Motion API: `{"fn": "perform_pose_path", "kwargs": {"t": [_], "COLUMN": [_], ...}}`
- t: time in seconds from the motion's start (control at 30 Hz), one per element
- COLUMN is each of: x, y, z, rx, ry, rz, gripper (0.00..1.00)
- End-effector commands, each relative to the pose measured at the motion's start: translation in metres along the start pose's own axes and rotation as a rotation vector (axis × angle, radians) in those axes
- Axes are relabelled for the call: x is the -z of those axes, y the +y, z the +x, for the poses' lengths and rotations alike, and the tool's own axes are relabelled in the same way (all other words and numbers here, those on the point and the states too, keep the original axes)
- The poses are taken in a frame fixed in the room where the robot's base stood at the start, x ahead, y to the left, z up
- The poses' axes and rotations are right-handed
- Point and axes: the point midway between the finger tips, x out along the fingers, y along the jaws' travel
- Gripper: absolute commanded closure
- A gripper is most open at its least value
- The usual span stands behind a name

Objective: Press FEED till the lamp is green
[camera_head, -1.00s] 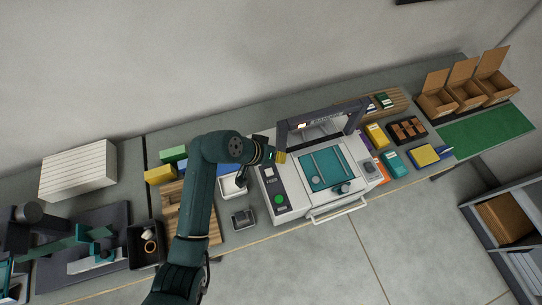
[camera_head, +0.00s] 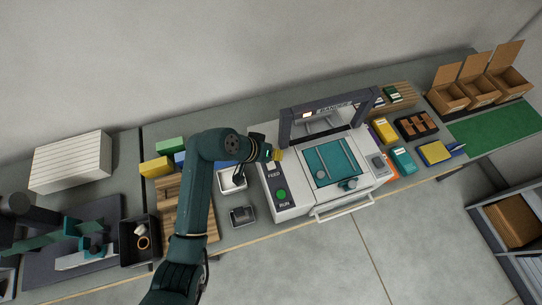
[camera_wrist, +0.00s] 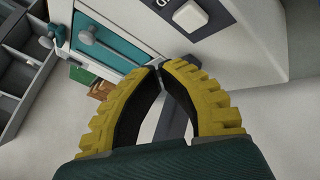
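The white machine (camera_head: 292,209) marked BANDER stands mid-bench, with a dark control panel on its left side. The FEED label (camera_head: 273,175) and a large green round control (camera_head: 281,194) above the word RUN show there. My gripper (camera_head: 277,155) is above the panel's far end, by the FEED label, and hides part of it. In the wrist view its yellow fingers (camera_wrist: 159,68) meet at the tips with nothing held. A whitish square button (camera_wrist: 190,15) on a dark plate lies beyond them, apart from the tips. I cannot tell which small light is the lamp.
A dark gantry (camera_head: 334,105) spans the machine behind my gripper. A teal plate (camera_head: 332,163) lies to the right. A small white tray (camera_head: 232,181) and a dark box (camera_head: 242,216) stand left of the machine. Open cardboard boxes (camera_head: 450,98) stand far right.

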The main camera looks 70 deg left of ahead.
Motion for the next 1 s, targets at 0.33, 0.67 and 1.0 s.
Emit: {"fn": "perform_pose_path", "kwargs": {"t": [0.33,0.67,1.0], "x": [-0.015,-0.015,-0.015], "y": [-0.015,-0.015,-0.015], "z": [0.029,0.028,0.028], "rx": [0.0,0.0,0.0], "ry": [0.0,0.0,0.0], "rz": [0.0,0.0,0.0], "gripper": [1.0,1.0,1.0]}}
